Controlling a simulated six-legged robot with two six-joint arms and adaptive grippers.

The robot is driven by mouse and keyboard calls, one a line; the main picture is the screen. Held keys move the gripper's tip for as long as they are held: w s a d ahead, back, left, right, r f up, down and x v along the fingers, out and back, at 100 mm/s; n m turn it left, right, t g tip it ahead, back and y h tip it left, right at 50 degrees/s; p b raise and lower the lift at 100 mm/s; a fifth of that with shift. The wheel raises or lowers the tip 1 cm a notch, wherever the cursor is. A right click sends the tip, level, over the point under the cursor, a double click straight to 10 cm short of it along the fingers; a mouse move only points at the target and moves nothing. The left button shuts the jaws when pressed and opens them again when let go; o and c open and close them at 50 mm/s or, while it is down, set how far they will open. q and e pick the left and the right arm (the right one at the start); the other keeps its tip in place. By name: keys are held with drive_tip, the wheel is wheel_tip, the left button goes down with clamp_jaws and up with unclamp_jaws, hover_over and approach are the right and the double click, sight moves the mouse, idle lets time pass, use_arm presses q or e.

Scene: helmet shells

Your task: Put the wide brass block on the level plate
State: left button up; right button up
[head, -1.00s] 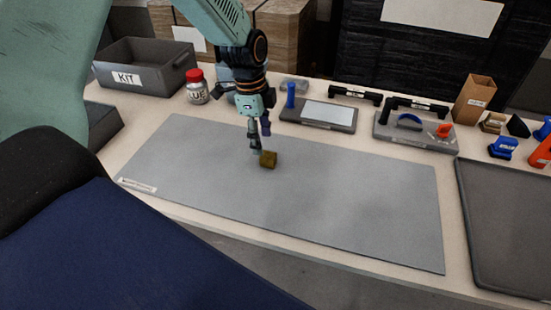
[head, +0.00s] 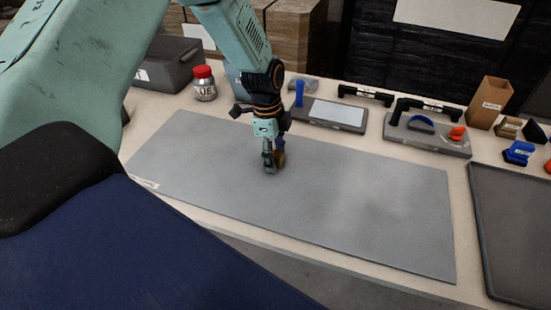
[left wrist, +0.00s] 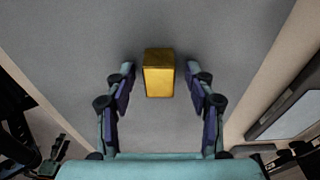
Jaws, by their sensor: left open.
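The brass block (head: 280,160) stands on the grey mat (head: 350,200), left of its middle, partly hidden by my left gripper (head: 273,164) in the head view. In the left wrist view the block (left wrist: 159,74) shows whole, golden and boxy. My left gripper (left wrist: 160,74) is open there, one finger on each side of the block, with a gap on both sides. A low grey base with a bright flat plate (head: 337,113) and a blue post stands behind the mat; I take this as the level plate. My right gripper is out of view.
A grey base with a black handle and blue and orange parts (head: 430,136) stands right of the plate. A red-capped jar (head: 204,84) and a grey bin (head: 168,62) are at the back left. A dark tray (head: 515,215) lies at right. The mat's right side is clear.

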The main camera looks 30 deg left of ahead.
use_arm(q)
drive_tip(key=shift+s+a+r, duration=0.1)
drive_tip(key=shift+s+a, duration=0.05)
drive_tip(key=shift+s, duration=0.05)
drive_tip(key=c, duration=0.3)
drive_tip(key=shift+w, duration=0.2)
drive_tip(key=c, duration=0.5)
drive_tip(key=shift+s, duration=0.1)
clamp_jaws()
